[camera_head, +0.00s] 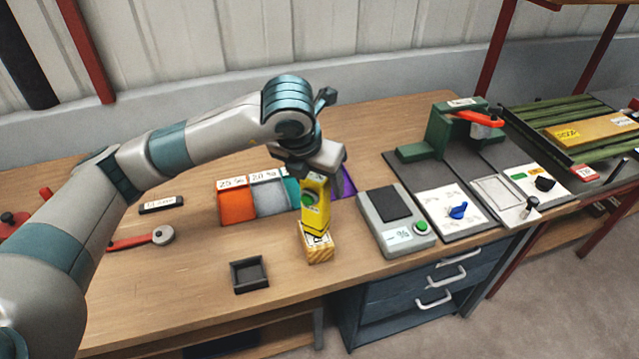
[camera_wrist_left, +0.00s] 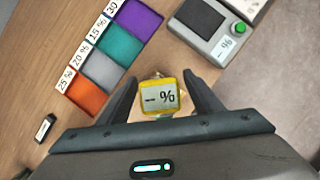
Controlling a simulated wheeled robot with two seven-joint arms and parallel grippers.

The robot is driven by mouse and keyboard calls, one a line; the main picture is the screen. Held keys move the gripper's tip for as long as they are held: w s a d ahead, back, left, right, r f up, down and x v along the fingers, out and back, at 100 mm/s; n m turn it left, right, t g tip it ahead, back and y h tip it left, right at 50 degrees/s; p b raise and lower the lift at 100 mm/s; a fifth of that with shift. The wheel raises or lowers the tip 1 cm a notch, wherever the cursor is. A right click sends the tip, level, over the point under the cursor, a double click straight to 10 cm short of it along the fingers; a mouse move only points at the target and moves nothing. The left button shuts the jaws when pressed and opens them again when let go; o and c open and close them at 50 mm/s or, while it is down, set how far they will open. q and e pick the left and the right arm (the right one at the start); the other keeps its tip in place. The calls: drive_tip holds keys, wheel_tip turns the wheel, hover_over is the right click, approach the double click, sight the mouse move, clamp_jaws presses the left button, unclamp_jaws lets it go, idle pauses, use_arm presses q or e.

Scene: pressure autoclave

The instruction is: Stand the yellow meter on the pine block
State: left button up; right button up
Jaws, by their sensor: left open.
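The yellow meter (camera_head: 317,219) stands upright on the pine block (camera_head: 320,254) near the front of the bench. My left gripper (camera_head: 312,176) is above and around the top of the meter. In the left wrist view its open fingers (camera_wrist_left: 160,84) are on either side of the meter, with gaps between. The block is mostly hidden under the meter in that view. My right gripper is not in view.
Behind the meter is a row of coloured labelled bins, orange (camera_head: 236,207) at the left. A grey scale (camera_head: 396,221) stands to the right, and a small dark tray (camera_head: 249,274) to the front left. A green press (camera_head: 452,128) stands further back right.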

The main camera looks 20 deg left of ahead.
use_arm(q)
drive_tip(key=b+v, duration=0.1)
drive_tip(key=v, duration=0.6)
drive_tip(key=shift+r+b, duration=0.1)
drive_tip(key=shift+b, duration=0.3)
drive_tip(key=v, duration=0.3)
drive_tip(key=shift+s+r+b, duration=0.2)
drive_tip(key=shift+r+b, duration=0.1)
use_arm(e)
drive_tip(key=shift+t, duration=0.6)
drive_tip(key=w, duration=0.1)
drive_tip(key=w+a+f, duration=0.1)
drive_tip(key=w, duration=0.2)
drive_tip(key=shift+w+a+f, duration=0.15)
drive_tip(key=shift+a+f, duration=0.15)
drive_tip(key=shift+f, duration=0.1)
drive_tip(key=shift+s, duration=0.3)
